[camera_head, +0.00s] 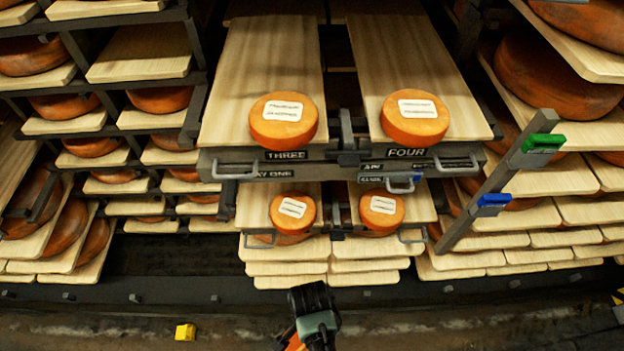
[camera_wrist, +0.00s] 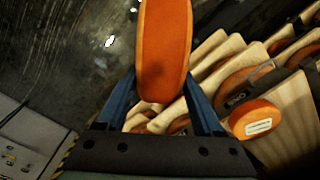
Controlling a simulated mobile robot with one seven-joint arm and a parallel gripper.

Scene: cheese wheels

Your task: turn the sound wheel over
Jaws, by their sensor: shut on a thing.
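In the wrist view my gripper (camera_wrist: 161,88) is shut on an orange cheese wheel (camera_wrist: 165,45), one blue finger on each side. The wheel is seen edge-on, and its flat faces and any label on them are hidden. In the head view an orange sliver shows at the bottom edge beside my arm. Two labelled orange wheels lie on the upper boards, the left wheel (camera_head: 284,120) above the sign THREE and the right wheel (camera_head: 414,118) above FOUR. Below are a lower left wheel (camera_head: 293,208) and a lower right wheel (camera_head: 382,210). Their label writing is too small to read.
Shelves with large darker wheels (camera_head: 162,100) line both sides. A slanted grey bar with a green block (camera_head: 543,143) and a blue block (camera_head: 493,200) stands at the right. A small yellow block (camera_head: 185,332) is on the floor.

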